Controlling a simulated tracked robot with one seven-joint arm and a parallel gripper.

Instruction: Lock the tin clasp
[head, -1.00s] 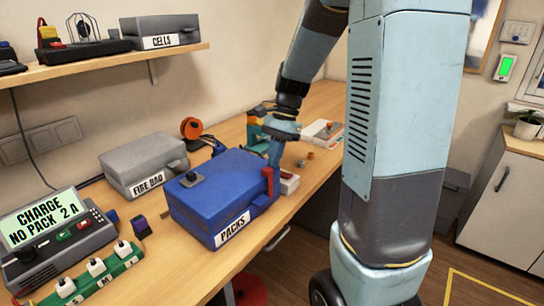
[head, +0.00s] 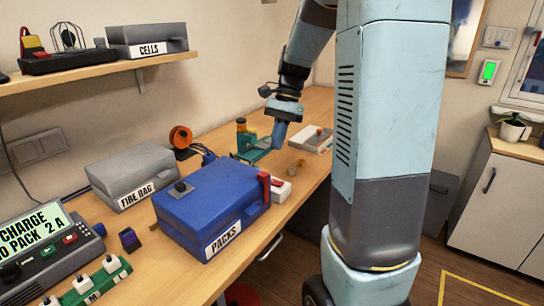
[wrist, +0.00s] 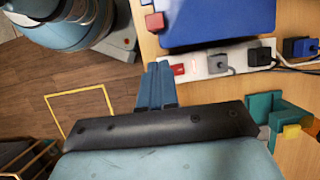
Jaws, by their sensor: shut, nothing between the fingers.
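The blue tin labelled PACKS (head: 210,205) sits on the workbench with its lid down. Its red clasp (head: 264,188) lies against the tin's right end, near the top edge. In the wrist view the clasp (wrist: 155,22) shows at the left side of the blue tin (wrist: 215,25). Whether the clasp is fully locked is too small to tell. My gripper (head: 278,137) is shut and empty, above the bench beyond the tin's right end, apart from the clasp. Its blue fingers also show in the wrist view (wrist: 158,85).
A white power strip (wrist: 215,63) with plugs and a red switch lies beside the tin. A grey FIRE BAG box (head: 130,175) stands behind it. A teal fixture (head: 250,150) and a grey tray (head: 312,140) are near my gripper. The charger (head: 45,250) is at left.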

